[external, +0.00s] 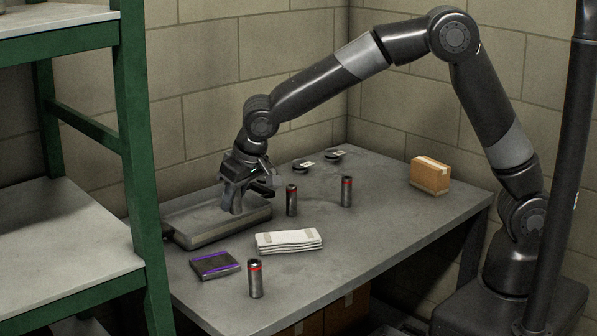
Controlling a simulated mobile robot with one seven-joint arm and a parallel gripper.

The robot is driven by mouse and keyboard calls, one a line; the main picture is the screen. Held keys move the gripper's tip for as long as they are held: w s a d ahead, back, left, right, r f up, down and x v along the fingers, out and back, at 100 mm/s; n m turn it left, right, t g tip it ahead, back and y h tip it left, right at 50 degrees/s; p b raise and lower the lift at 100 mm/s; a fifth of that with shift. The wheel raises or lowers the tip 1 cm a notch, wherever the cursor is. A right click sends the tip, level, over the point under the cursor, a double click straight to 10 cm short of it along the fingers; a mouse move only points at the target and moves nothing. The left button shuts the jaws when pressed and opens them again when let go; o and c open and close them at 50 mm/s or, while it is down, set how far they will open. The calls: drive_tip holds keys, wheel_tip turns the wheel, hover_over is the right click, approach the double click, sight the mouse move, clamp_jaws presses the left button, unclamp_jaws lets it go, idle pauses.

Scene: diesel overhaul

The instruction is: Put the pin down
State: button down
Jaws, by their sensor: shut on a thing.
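My gripper (238,206) points down over the shallow grey metal tray (205,234) on the left of the workbench. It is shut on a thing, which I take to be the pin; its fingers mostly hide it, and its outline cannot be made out. I cannot tell whether it touches the tray floor. Three upright dark and metal cylinders with red bands stand on the bench: a dark one (291,201) just right of my gripper, one farther right (346,192), and one near the front edge (255,280).
A green-framed shelf (145,190) stands at left. The bench's right-centre is clear.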

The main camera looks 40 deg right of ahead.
hover_over(210, 257)
drive_tip(key=s, duration=0.1)
drive_tip(key=f, duration=0.5)
drive_tip(key=shift+s+d, duration=0.15)
drive_tip(key=shift+d, duration=0.1)
drive_tip(key=shift+f, duration=1.85)
drive_tip(key=shift+f, duration=0.15)
drive_tip(key=c, duration=1.2)
unclamp_jaws()
drive_tip(key=v, duration=1.2)
drive_tip(key=shift+s, duration=0.1)
